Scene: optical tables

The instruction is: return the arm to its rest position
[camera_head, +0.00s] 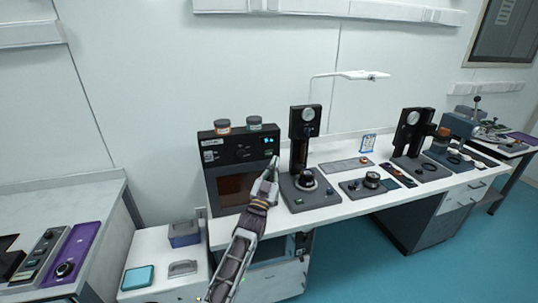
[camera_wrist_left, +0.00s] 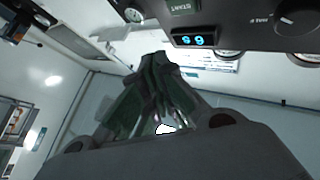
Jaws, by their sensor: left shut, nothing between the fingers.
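My left arm (camera_head: 235,262) comes up from the bottom of the head view. Its left gripper (camera_head: 272,164) is raised in front of the right side of a black oven-like box (camera_head: 238,150). The gripper is shut and empty; its fingers (camera_wrist_left: 158,62) also come together in the wrist view. The box's front panel (camera_wrist_left: 240,22) shows close by there, with a lit blue display, a START label and a knob. I cannot tell whether the fingertips touch the panel. My right gripper is not in view.
Two jars (camera_head: 254,122) stand on the box. A black stand (camera_head: 305,150) is just right of the gripper on the white table (camera_head: 335,206). Further right are a dial device (camera_head: 371,181) and a second stand (camera_head: 410,140). Left, a lower surface holds a blue bin (camera_head: 184,233).

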